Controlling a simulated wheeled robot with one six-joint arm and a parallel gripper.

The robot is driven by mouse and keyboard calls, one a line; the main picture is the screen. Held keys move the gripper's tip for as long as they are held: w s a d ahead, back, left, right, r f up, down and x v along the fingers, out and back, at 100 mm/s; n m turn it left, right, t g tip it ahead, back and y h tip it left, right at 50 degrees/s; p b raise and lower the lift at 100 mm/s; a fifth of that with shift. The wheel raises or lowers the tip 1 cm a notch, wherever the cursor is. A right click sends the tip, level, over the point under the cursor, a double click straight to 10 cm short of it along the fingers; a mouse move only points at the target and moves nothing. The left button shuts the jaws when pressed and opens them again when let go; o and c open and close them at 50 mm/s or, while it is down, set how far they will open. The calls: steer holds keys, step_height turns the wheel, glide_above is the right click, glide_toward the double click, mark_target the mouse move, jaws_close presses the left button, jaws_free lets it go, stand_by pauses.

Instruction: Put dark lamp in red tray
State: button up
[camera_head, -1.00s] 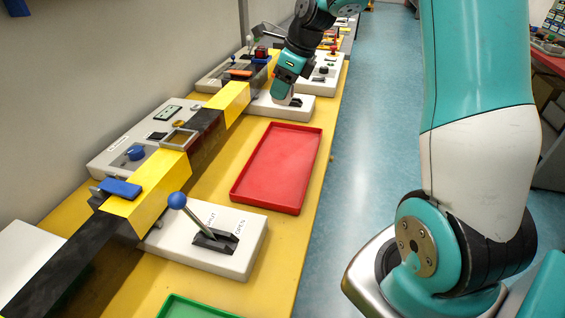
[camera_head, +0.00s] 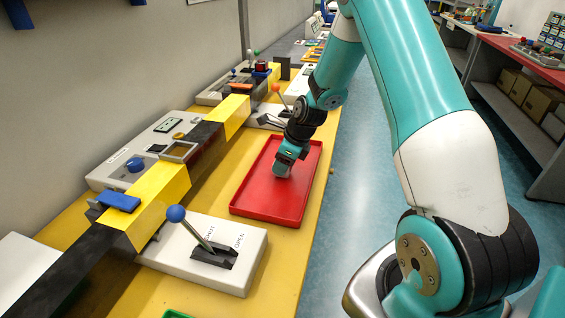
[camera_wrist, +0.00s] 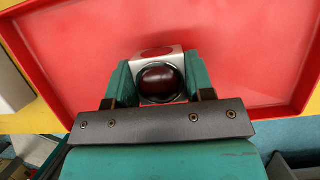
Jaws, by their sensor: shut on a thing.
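The red tray (camera_head: 262,209) lies on the yellow table in the head view and fills much of the wrist view (camera_wrist: 240,35). My gripper (camera_head: 281,170) is over the tray's far half. In the wrist view my gripper (camera_wrist: 157,85) is shut on the dark lamp (camera_wrist: 158,79), a dark red dome in a pale square housing between the two teal fingers. The lamp is hidden behind the gripper in the head view. I cannot tell whether the lamp touches the tray floor.
A white lever box with a blue-knobbed lever (camera_head: 176,214) stands in front of the tray. A black and yellow barrier (camera_head: 160,185) runs along the tray's left. Panels with switches (camera_head: 135,165) stand behind it. The tray's near half is clear.

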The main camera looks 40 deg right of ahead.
steer(key=shift+f, duration=0.15)
steer(key=o, duration=1)
